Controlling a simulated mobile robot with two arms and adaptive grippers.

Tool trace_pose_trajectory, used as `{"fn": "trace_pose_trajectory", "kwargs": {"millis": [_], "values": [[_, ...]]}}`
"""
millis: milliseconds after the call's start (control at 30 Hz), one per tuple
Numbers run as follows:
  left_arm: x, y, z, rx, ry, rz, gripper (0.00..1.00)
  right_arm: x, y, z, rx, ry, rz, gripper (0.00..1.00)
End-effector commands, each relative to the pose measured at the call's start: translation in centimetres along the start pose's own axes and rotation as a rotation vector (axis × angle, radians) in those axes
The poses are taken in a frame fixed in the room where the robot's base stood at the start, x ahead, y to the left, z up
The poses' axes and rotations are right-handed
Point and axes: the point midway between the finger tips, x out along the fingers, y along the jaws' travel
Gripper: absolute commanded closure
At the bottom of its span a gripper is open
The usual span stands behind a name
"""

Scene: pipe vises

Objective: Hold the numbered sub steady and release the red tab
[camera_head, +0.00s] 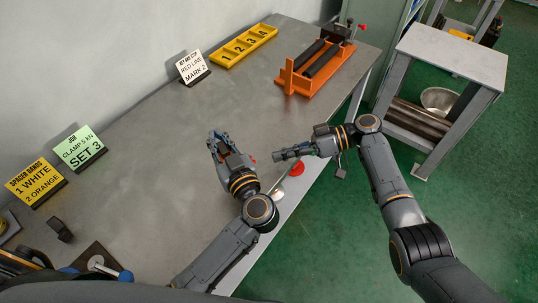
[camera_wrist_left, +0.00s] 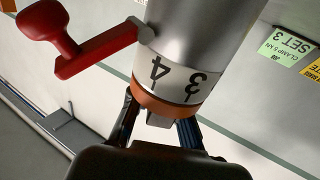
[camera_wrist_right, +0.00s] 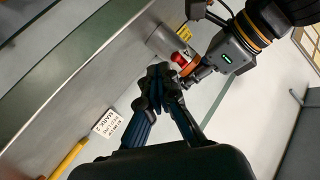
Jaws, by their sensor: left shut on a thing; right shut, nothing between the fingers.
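The numbered sub (camera_wrist_left: 190,40) is a grey metal cylinder in the left wrist view. Its white band carries an upside-down 4 and 3 above an orange-brown ring. The red tab (camera_wrist_left: 95,50), a lever with a rounded knob, sticks out to its left. My left gripper (camera_wrist_left: 160,122) is shut on the sub at the ring end; it also shows in the head view (camera_head: 219,145), where it hides most of the sub. My right gripper (camera_head: 279,155) is shut and empty, to the right of the left one. In the right wrist view its fingertips (camera_wrist_right: 158,80) appear near the red tab (camera_wrist_right: 182,60).
An orange pipe vise (camera_head: 305,72) and a yellow numbered tray (camera_head: 245,46) stand at the table's far end. A white sign (camera_head: 193,68), green sign (camera_head: 80,148) and yellow sign (camera_head: 35,182) line the wall side. The grey table's (camera_head: 150,130) middle is clear.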

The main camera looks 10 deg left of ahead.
Motion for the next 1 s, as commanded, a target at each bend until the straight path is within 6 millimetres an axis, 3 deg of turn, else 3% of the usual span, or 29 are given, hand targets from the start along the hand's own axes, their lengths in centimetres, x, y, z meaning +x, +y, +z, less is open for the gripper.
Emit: {"fn": "trace_pose_trajectory", "kwargs": {"millis": [100,300,767,800,933,1000], "values": [[0.0,0.0,0.1,0.001,-0.001,0.000,1.00,-2.5,0.3,0.4,0.000,0.000,0.003,1.00],[0.0,0.0,0.1,0.001,-0.001,0.001,1.00,-5.0,0.6,0.8,0.000,0.000,0.000,1.00],[0.0,0.0,0.1,0.000,-0.001,0.001,1.00,-5.5,0.7,1.0,0.000,0.000,-0.001,1.00],[0.0,0.0,0.1,0.000,-0.001,0.001,0.86,-5.5,0.7,1.0,0.000,0.000,-0.001,1.00],[0.0,0.0,0.1,0.000,-0.001,0.000,0.59,-5.5,0.7,1.0,0.000,0.000,-0.001,1.00],[0.0,0.0,0.0,0.000,-0.001,0.000,0.57,-5.5,0.7,1.0,0.000,0.000,-0.001,1.00]]}}
